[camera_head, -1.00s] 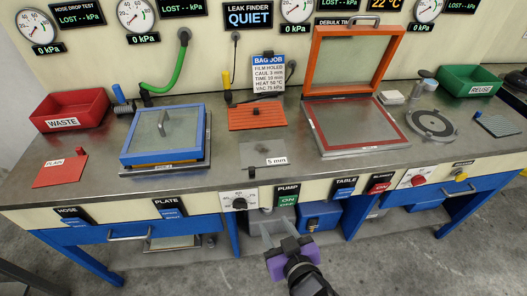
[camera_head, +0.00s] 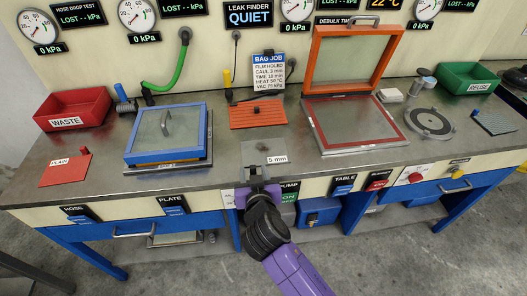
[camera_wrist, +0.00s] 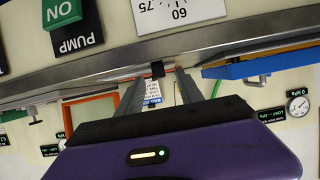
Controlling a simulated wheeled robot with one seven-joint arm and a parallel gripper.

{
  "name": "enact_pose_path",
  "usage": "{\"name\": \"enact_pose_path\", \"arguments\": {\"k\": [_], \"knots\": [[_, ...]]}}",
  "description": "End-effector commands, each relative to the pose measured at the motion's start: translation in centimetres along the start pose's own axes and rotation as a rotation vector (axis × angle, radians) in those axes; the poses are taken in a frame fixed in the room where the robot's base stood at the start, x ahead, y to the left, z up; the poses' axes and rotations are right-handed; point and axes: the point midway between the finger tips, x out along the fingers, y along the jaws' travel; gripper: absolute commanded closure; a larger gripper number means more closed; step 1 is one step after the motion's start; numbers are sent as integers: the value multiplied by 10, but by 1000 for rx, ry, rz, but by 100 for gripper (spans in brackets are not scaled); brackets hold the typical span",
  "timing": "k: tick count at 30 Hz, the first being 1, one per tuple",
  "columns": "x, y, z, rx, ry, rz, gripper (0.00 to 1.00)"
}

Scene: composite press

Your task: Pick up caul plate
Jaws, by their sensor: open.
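A thin grey plate labelled "5 mm" (camera_head: 258,150) lies flat at the front middle of the bench. It looks like a caul plate. A small black knob (camera_wrist: 158,69) on its front edge shows in the wrist view. My gripper (camera_head: 256,174) is at the plate's front edge, above the bench front, pointing inward. In the wrist view, which is upside down, my open gripper (camera_wrist: 160,74) has one finger on each side of the knob. I cannot tell whether either finger touches it. My gripper hides the knob in the head view.
The blue-framed glass lid (camera_head: 165,134) stands left and the open orange-framed press (camera_head: 355,122) right. A ribbed orange mat (camera_head: 257,114) lies behind the plate. The bag job card (camera_head: 269,75) says caul 3 mm. The pump switch (camera_wrist: 74,34) is close to my gripper.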

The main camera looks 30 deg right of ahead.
Motion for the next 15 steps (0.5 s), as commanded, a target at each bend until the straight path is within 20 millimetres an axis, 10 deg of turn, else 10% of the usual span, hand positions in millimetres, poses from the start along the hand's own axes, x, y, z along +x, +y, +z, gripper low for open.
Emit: {"name": "enact_pose_path", "arguments": {"k": [13,15], "knots": [[20,0,0,0,0,-1,56],[19,0,0,0,0,-1,70]]}}
